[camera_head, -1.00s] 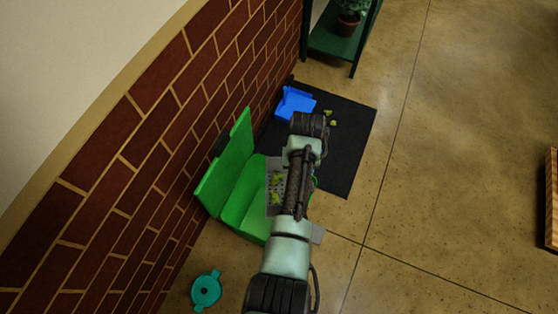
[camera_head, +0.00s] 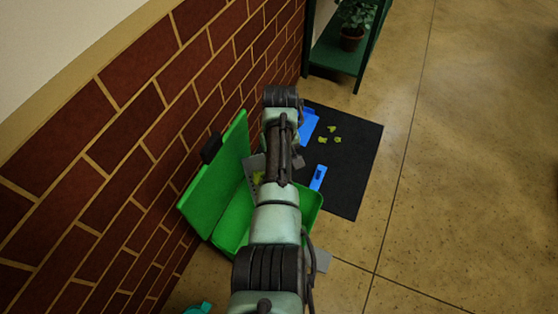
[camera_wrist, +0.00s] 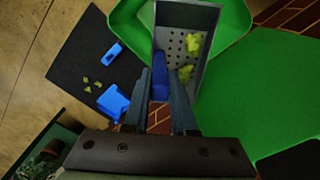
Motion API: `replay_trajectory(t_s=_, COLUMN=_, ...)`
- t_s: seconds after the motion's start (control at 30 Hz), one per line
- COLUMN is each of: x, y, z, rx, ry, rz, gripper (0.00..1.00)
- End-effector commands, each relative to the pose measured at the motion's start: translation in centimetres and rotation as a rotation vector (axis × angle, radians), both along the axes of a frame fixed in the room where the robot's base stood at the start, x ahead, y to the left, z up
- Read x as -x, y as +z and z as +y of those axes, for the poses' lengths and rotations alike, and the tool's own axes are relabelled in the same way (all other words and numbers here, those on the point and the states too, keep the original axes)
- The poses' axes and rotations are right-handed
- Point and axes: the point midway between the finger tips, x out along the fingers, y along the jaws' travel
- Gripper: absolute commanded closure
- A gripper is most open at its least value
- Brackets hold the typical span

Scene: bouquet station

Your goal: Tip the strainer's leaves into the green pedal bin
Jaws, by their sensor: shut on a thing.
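The grey strainer (camera_wrist: 207,22) has a perforated floor and a blue handle (camera_wrist: 160,87). My gripper (camera_wrist: 160,90) is shut on that handle. Yellow-green leaves (camera_wrist: 193,43) lie inside the strainer, in two clumps in the wrist view. The green pedal bin (camera_head: 233,222) stands by the brick wall with its lid (camera_head: 222,168) raised on the wall side. The strainer (camera_head: 249,166) is over the bin's opening in the head view, and its leaves (camera_head: 258,178) show beside my arm. My arm hides my gripper and part of the bin there.
A black mat (camera_head: 352,185) beyond the bin carries a blue dustpan-like object (camera_head: 309,125), a small blue item (camera_head: 318,177) and loose yellow-green leaves (camera_head: 334,130). A green shelf (camera_head: 333,55) holds a potted plant (camera_head: 352,35). A teal object (camera_head: 197,308) lies at the bottom edge. Right floor is clear.

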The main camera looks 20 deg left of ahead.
Motion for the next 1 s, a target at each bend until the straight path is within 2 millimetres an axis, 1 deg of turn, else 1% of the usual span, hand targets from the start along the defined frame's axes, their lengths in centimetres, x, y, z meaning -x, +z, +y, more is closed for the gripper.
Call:
replay_trajectory(t_s=0.03, x=0.3, y=0.2, z=-0.2, rx=-0.011, ry=-0.001, rz=-0.009, gripper=1.00)
replay_trajectory(t_s=0.2, x=1.0, y=-0.2, z=-0.8, rx=-0.053, ry=-0.005, rz=-0.060, gripper=1.00)
replay_trajectory(t_s=0.27, x=1.5, y=-0.8, z=-1.2, rx=-0.078, ry=-0.004, rz=-0.085, gripper=1.00)
replay_trajectory(t_s=0.37, x=2.1, y=-1.3, z=-1.7, rx=-0.116, ry=-0.005, rz=-0.131, gripper=1.00)
replay_trajectory(t_s=0.57, x=3.4, y=-0.7, z=-2.9, rx=-0.197, ry=-0.008, rz=-0.229, gripper=1.00)
replay_trajectory(t_s=0.63, x=3.9, y=-0.9, z=-3.3, rx=-0.230, ry=-0.006, rz=-0.263, gripper=1.00)
replay_trajectory(t_s=0.7, x=4.4, y=-0.6, z=-3.8, rx=-0.260, ry=-0.008, rz=-0.301, gripper=1.00)
replay_trajectory(t_s=0.77, x=4.9, y=-1.0, z=-4.1, rx=-0.288, ry=-0.008, rz=-0.330, gripper=1.00)
replay_trajectory(t_s=1.0, x=6.6, y=-1.1, z=-5.7, rx=-0.392, ry=-0.009, rz=-0.455, gripper=1.00)
